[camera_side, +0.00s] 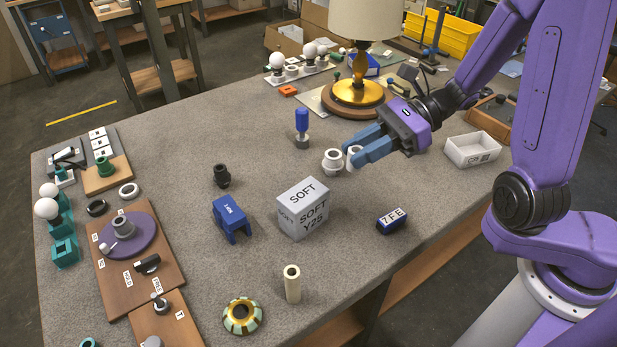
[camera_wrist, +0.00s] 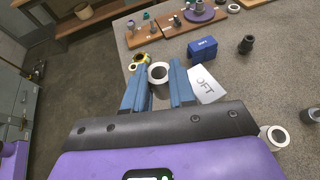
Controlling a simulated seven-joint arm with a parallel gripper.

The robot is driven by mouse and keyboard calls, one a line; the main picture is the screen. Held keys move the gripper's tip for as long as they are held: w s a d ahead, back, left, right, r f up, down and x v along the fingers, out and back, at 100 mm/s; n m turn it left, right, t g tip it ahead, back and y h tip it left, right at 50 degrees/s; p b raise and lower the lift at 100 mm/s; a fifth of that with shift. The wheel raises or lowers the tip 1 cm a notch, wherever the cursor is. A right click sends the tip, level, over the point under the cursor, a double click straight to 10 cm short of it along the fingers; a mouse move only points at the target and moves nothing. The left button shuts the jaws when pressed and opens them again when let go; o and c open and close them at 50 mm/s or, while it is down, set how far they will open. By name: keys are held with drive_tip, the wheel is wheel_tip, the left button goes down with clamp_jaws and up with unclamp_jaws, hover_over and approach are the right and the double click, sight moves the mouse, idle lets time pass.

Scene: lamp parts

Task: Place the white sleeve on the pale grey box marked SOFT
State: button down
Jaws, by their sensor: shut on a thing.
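The white sleeve (camera_side: 353,156) is between the fingers of my gripper (camera_side: 360,147). My gripper is shut on it, and the blue fingers hide part of its side. In the wrist view the sleeve (camera_wrist: 160,90) stands between the two fingers with its open round end showing. The pale grey box marked SOFT (camera_side: 304,209) stands on the table, to the left of and nearer the camera than my gripper in the side view. Its top is bare. In the wrist view the box (camera_wrist: 208,88) shows just right of the fingers, partly hidden.
A second white ringed part (camera_side: 332,162) stands close beside the held sleeve. A blue-handled part (camera_side: 302,128), a blue block (camera_side: 231,218), a small box marked 7FE (camera_side: 391,220) and a cream tube (camera_side: 292,284) stand around. The lamp (camera_side: 358,92) is behind.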

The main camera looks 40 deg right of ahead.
drive_tip(key=shift+w+a+f, duration=0.65)
drive_tip(key=shift+w+a, duration=0.05)
drive_tip(key=shift+w, duration=0.65)
hover_over(309, 192)
wheel_tip(309, 192, down, 7)
drive_tip(key=shift+s+r, duration=0.1)
drive_tip(key=shift+f, duration=1.65)
drive_tip(key=shift+f, duration=0.15)
drive_tip(key=c, duration=0.9)
unclamp_jaws()
drive_tip(key=shift+c, duration=0.2)
